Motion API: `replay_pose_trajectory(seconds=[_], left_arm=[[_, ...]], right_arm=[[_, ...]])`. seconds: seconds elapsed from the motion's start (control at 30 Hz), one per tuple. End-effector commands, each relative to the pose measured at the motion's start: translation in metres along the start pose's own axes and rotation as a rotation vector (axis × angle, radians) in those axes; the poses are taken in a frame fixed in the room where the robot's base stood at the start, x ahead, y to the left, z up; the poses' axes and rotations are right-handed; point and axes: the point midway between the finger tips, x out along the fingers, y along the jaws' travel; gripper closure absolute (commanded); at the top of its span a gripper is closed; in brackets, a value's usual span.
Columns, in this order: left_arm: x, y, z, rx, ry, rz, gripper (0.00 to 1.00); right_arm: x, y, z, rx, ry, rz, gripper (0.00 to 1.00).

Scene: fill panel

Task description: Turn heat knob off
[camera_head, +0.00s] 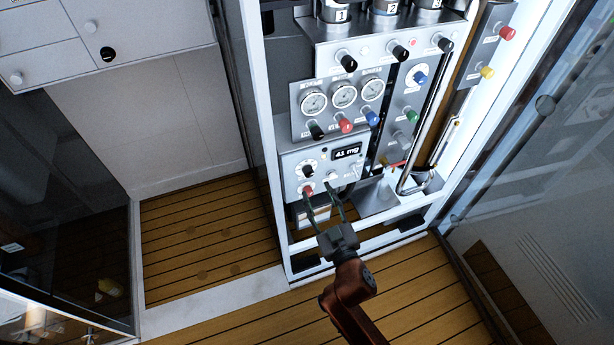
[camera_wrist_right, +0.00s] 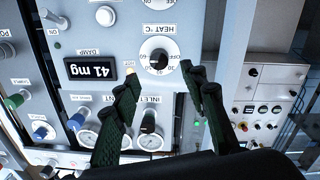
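The heat knob (camera_wrist_right: 158,58) is a round dial with a black pointer, labelled HEAT °C, in the right wrist view. It shows in the head view as a small dial (camera_head: 308,170) left of the 41 mg display (camera_head: 347,152). My right gripper (camera_head: 321,188) is in front of the lower panel in the head view. In the wrist view its two dark green fingers (camera_wrist_right: 165,84) are spread apart, one to each side below the knob, with nothing seen between them. I cannot tell how far they are from the panel. My left gripper is not in view.
A red knob (camera_head: 307,190) sits just below the heat dial in the head view. Several gauges (camera_head: 343,94) and coloured knobs are above the display. A metal tray (camera_head: 376,198) is to the right of the lower panel. The wooden floor (camera_head: 205,235) at left is clear.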

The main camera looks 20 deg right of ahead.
Motion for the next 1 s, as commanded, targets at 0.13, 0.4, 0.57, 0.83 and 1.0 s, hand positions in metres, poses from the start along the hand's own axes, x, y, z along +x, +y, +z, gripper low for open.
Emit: replay_pose_trajectory(seconds=[0.13, 0.4, 0.57, 0.83, 1.0], left_arm=[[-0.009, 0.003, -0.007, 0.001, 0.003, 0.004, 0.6], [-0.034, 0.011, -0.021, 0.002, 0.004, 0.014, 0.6], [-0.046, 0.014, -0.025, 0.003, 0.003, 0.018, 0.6], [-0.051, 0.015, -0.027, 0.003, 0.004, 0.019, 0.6], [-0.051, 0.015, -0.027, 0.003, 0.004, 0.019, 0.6]], right_arm=[[0.017, 0.0, -0.002, -0.003, 0.005, 0.0, 0.6], [0.057, -0.001, 0.001, -0.002, 0.002, -0.001, 0.6], [0.071, 0.0, 0.0, -0.002, 0.001, -0.001, 0.6], [0.075, 0.0, -0.001, -0.001, 0.0, 0.0, 0.6], [0.075, 0.0, -0.001, -0.001, 0.0, 0.0, 0.66]])
